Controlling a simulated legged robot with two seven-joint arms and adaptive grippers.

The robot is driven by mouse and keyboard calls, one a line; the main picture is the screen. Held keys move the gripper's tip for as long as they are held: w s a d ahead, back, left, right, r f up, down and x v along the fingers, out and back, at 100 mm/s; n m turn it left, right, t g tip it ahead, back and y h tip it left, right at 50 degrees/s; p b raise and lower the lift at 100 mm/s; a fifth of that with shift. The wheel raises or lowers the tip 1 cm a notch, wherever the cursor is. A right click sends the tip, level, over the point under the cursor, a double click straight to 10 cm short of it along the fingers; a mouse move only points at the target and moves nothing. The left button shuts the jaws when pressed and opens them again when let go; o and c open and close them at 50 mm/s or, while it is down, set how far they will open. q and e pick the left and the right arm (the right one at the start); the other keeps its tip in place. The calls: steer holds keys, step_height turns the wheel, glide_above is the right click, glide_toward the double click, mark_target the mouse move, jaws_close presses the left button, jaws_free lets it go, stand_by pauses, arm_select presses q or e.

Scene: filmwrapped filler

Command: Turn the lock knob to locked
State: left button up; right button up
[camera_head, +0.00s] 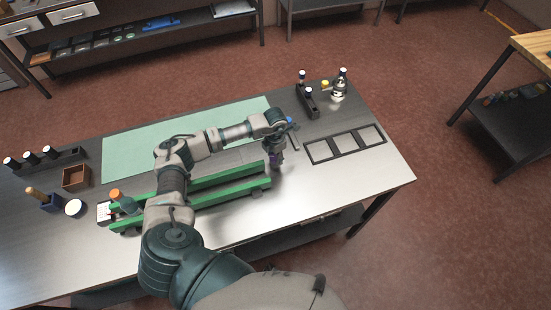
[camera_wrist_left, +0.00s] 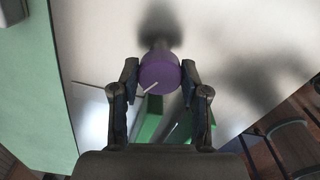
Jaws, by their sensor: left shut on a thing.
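The lock knob is a purple round knob (camera_wrist_left: 159,71) with a white pointer line on its face. In the left wrist view the line runs from the knob's lower middle toward its lower left edge. My left gripper (camera_wrist_left: 159,76) has a finger on each side of the knob and is shut on it. In the head view the left gripper (camera_head: 277,156) points down at the right end of the green rails (camera_head: 225,192), where only a little purple shows. The lock's marks cannot be made out. My right gripper is not in view.
The metal table (camera_head: 330,195) also bears a pale green mat (camera_head: 125,155), a black frame with several openings (camera_head: 345,146), and bottles (camera_head: 339,88) at the back right. A brown box (camera_head: 76,177) stands at left. The table's front right is clear.

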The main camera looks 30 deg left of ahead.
arm_select(q)
steer(key=m+b, duration=0.3)
steer(key=m, duration=0.1)
steer(key=shift+f+m, duration=0.15)
steer(key=shift+m, duration=0.15)
steer(key=m+b, duration=0.3)
steer(key=m, duration=0.2)
steer(key=shift+b, duration=0.35)
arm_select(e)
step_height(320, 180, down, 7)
arm_select(q)
steer(key=shift+m, duration=0.4)
steer(key=shift+m+b, duration=0.3)
steer(key=shift+b, duration=0.05)
steer(key=shift+w+r+m+b, duration=0.1)
steer(key=shift+r+m+b, duration=0.2)
steer(key=shift+m, duration=0.4)
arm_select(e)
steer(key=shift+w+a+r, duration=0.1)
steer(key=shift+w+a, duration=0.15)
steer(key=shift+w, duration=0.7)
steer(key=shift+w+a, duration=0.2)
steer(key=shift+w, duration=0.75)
arm_select(q)
steer(key=shift+a, duration=0.1)
steer(key=o, duration=1)
steer(key=shift+o, duration=0.7)
steer(key=shift+f, duration=0.15)
